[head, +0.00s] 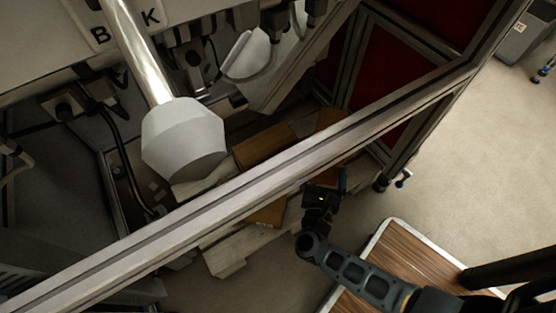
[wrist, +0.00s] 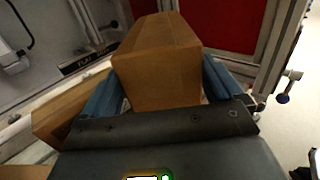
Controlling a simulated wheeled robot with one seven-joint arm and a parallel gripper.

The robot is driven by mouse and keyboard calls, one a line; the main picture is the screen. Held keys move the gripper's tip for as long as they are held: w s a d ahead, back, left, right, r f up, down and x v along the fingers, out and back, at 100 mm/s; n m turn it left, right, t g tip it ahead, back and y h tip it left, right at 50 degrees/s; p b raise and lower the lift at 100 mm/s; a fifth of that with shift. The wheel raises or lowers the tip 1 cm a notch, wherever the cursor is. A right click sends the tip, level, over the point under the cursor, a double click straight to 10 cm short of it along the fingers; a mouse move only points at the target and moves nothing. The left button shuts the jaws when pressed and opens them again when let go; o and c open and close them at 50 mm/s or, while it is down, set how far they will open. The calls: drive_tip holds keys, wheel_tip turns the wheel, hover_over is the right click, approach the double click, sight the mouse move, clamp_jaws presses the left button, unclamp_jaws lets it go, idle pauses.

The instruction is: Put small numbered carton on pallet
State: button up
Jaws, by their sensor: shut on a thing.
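My gripper (wrist: 160,90) is shut on a brown carton (wrist: 158,62), with a blue finger on each side of it. No number is readable on the carton's visible faces. In the head view my gripper (head: 324,188) is just below the grey rail, which partly hides the cartons. The pale pallet (head: 226,258) lies low under the machine, and its near corner shows below the rail. I cannot tell whether the held carton touches the pallet.
Other brown cartons (head: 265,146) lie around the pallet, one (wrist: 60,112) left of the held carton in the wrist view. A grey rail (head: 230,185) crosses above. A white rounded machine part (head: 184,140) hangs at left. Open floor (head: 480,160) lies right.

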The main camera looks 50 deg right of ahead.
drive_tip(key=shift+f+b, duration=2.6)
drive_tip(key=shift+f, duration=2.35)
drive_tip(key=o, duration=1.1)
drive_tip(key=shift+f, duration=0.1)
